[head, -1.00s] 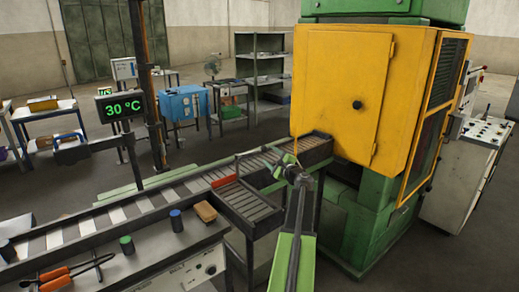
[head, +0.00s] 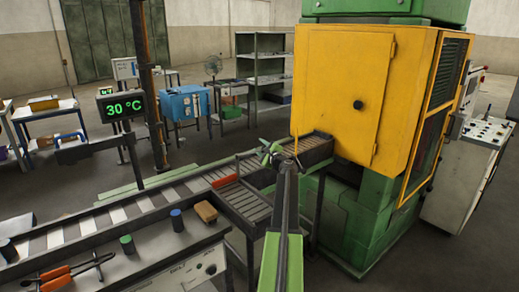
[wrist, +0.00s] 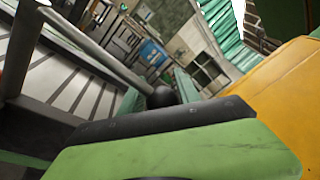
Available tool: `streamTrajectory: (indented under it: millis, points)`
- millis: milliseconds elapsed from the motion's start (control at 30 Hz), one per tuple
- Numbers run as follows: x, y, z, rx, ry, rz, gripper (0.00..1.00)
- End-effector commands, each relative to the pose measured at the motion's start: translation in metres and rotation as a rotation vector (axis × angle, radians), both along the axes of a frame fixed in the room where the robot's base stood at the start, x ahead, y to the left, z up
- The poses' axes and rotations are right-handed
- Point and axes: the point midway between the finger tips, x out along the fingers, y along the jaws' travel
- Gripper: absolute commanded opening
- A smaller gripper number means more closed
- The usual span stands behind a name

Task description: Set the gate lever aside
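In the wrist view a grey rod ending in a round black knob (wrist: 161,97), which looks like the gate lever, stands just beyond a green finger with a black pad. The knob is close to the pad, but I cannot tell whether they touch. In the head view my gripper (head: 271,152) is beside the roller conveyor, left of the yellow furnace housing (head: 345,85). Its green fingertips look spread, with nothing visible between them. A thin brownish upright piece (head: 297,146) shows just right of my gripper; I cannot tell whether it is part of the lever.
The roller conveyor (head: 170,188) runs toward the furnace, with a red bar (head: 224,181) at its edge. A bench (head: 150,255) at the front left holds a brown block (head: 206,211), small cylinders and orange-handled tongs (head: 62,273). A shelf rack (head: 262,65) stands behind.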

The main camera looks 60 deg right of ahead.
Motion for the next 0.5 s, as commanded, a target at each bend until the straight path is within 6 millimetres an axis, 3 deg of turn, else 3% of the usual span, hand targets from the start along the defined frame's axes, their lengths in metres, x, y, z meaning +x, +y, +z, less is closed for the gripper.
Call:
streamTrajectory:
  millis: [33,267,500]
  points:
    - [-0.0002,-0.0001,0.0000,0.000,0.000,0.000,0.31]
    - [-0.0005,0.0000,-0.0002,0.000,0.000,0.000,0.01]
    - [-0.0005,0.0001,-0.0004,0.000,0.001,0.001,0.00]
